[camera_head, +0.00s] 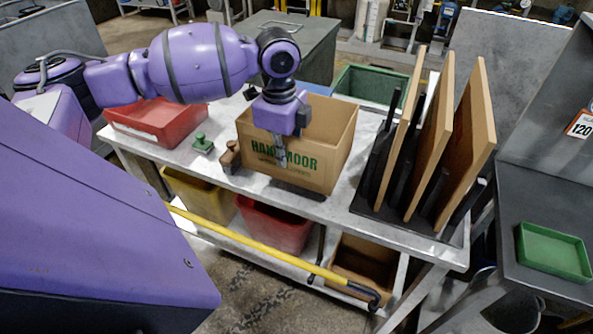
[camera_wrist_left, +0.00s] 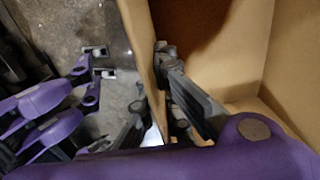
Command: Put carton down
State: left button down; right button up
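The carton (camera_head: 322,165) is an open brown cardboard box with green lettering. It is upright over the grey worktable (camera_head: 225,178), with a dark shadow along its lower front edge; I cannot tell whether it fully rests there. My left gripper (camera_head: 280,150) comes from above onto its front wall, with one finger outside. In the left wrist view the carton's wall (camera_wrist_left: 142,35) runs between the two fingers, and the gripper (camera_wrist_left: 152,90) appears shut on it. The carton's inside looks empty where it shows. My right gripper is not in view.
A red tray (camera_head: 158,122), a green weight-like piece (camera_head: 202,143) and a brown object (camera_head: 230,157) are left of the carton. A green bin (camera_head: 372,84) is behind it. A rack with upright boards (camera_head: 433,135) stands to the right. Bins and a yellow-handled pole (camera_head: 262,247) are below.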

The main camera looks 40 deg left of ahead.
aim_at(293, 171)
pick_arm(q)
jog(key=shift+w+d+f, duration=0.2)
jog(key=shift+w+f, duration=0.2)
jog(key=shift+f, duration=0.05)
jog(key=shift+w+d+f, duration=0.2)
jog(key=shift+w+f, duration=0.15)
jog(key=shift+f, duration=0.1)
jog(key=shift+w+d+f, duration=0.2)
jog(key=shift+w+f, duration=0.05)
jog(key=shift+f, duration=0.1)
notch_tip(293, 171, down, 4)
jog(key=shift+w+r, duration=0.15)
jog(key=shift+r, duration=0.1)
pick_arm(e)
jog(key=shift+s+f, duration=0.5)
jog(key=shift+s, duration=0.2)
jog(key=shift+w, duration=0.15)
pick_arm(q)
jog(key=c, duration=2)
grip_release()
jog(key=shift+f, duration=0.1)
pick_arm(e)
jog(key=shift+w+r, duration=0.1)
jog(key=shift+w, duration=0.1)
